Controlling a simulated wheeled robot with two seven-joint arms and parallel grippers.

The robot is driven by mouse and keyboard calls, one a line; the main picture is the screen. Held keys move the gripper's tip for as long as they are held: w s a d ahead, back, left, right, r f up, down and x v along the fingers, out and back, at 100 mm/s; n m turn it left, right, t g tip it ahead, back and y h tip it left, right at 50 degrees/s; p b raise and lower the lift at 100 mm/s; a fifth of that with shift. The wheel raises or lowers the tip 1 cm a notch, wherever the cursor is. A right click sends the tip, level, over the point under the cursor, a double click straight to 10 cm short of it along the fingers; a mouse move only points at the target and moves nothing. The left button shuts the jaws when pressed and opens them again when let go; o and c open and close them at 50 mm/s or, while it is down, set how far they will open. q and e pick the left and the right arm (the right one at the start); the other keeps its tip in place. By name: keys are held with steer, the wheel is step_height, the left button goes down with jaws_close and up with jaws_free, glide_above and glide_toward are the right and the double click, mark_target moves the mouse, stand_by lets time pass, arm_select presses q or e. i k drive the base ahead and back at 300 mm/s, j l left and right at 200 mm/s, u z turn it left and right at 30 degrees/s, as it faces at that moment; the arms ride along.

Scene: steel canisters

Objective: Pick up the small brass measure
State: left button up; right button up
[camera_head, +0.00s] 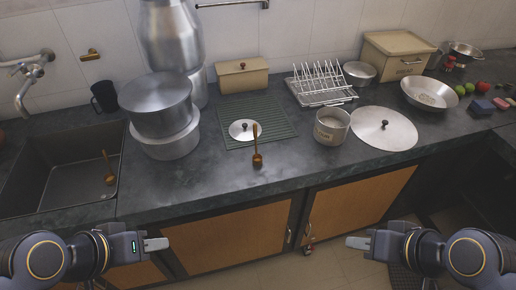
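A small brown, brass-toned measure (257,160) with a thin upright handle stands near the front edge of the counter, in the middle of the view. A similar brown long-handled piece (109,180) is in the sink at the left; I cannot tell from its size whether it is a measure or a ladle. My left gripper (158,244) is low at the left, in front of the counter and apart from everything. My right gripper (356,243) is low at the right, also apart from everything. Both look empty; their finger gap cannot be made out.
Beside the measure are a round lid (241,130) on a dark ribbed mat (275,118) and a steel canister (331,128). A large lid (384,131) lies right of it. Stacked pots (165,145) stand left. The counter front around the measure is clear.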

mark_target(257, 159)
steer(key=z, duration=1.3)
steer(key=u, duration=1.3)
steer(key=i+j+u, duration=0.7)
steer(key=k, duration=0.1)
